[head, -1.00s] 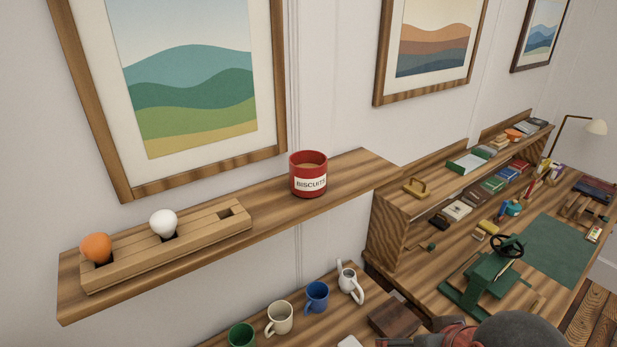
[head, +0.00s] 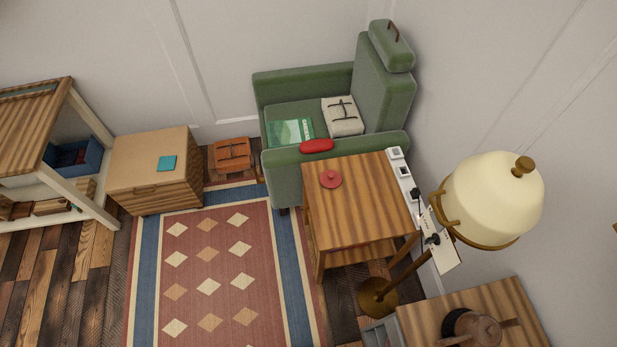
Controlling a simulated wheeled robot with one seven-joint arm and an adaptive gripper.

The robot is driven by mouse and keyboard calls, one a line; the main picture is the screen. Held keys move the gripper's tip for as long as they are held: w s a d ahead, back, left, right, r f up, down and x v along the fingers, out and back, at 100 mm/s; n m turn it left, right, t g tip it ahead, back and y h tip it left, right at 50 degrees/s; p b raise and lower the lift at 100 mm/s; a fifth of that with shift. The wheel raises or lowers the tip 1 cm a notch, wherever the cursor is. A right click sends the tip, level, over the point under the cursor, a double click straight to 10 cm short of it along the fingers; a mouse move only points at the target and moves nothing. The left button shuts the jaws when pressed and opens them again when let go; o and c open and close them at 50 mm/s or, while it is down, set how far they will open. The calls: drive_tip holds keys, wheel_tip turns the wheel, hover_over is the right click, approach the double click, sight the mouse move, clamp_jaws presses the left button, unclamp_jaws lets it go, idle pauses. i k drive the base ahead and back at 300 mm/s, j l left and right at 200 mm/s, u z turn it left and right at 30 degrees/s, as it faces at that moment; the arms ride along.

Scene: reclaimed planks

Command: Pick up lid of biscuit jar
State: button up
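A small round red lid with a knob (head: 331,179) lies on top of the wooden side table (head: 360,215), near its far left part. Its red matches the biscuit jar of the earlier head view. The jar stood open on a wall shelf there and is out of view now. My gripper is not in view, so I cannot see how it stands.
A floor lamp (head: 492,198) and a power strip (head: 403,180) are right of the table. The patterned rug (head: 215,285) to the left is clear.

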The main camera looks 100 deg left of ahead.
sight(330, 179)
drive_tip(key=u, duration=3.2)
drive_tip(key=z, duration=3.05)
drive_tip(key=k+j+u, duration=0.25)
drive_tip(key=k+j, duration=0.6)
drive_tip(key=k, duration=0.15)
drive_tip(key=j+u, duration=0.15)
drive_tip(key=j, duration=0.6)
drive_tip(key=j+u, duration=0.1)
drive_tip(key=j, duration=0.6)
drive_tip(key=i+j+u, duration=0.15)
drive_tip(key=j, duration=0.55)
drive_tip(key=i+j, duration=0.1)
drive_tip(key=j, duration=0.3)
drive_tip(key=i, duration=0.05)
